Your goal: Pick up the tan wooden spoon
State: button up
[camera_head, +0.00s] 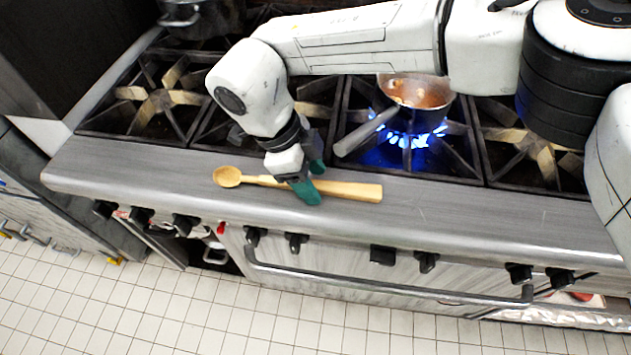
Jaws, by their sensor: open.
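The tan wooden spoon (350,190) lies flat on the grey front ledge of the stove, its round bowl to the left and its thick handle to the right. My gripper (311,182) is at the middle of the spoon, with its green fingertips pointing down. One fingertip is on the front side of the spoon and the other towards the back. The gripper is open, and its fingers cover part of the spoon's handle. I cannot tell whether the fingertips touch it.
A saucepan (428,92) with food in it sits on a lit burner with blue flames, its handle reaching towards the ledge. A dark pot (196,18) stands at the back left. Knobs and an oven rail (390,287) line the stove front. The ledge (480,212) is bare right of the spoon.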

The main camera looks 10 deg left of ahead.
jog(key=shift+f, duration=0.2)
grip_shut()
dwell(0.4)
jog(key=shift+r, duration=0.1)
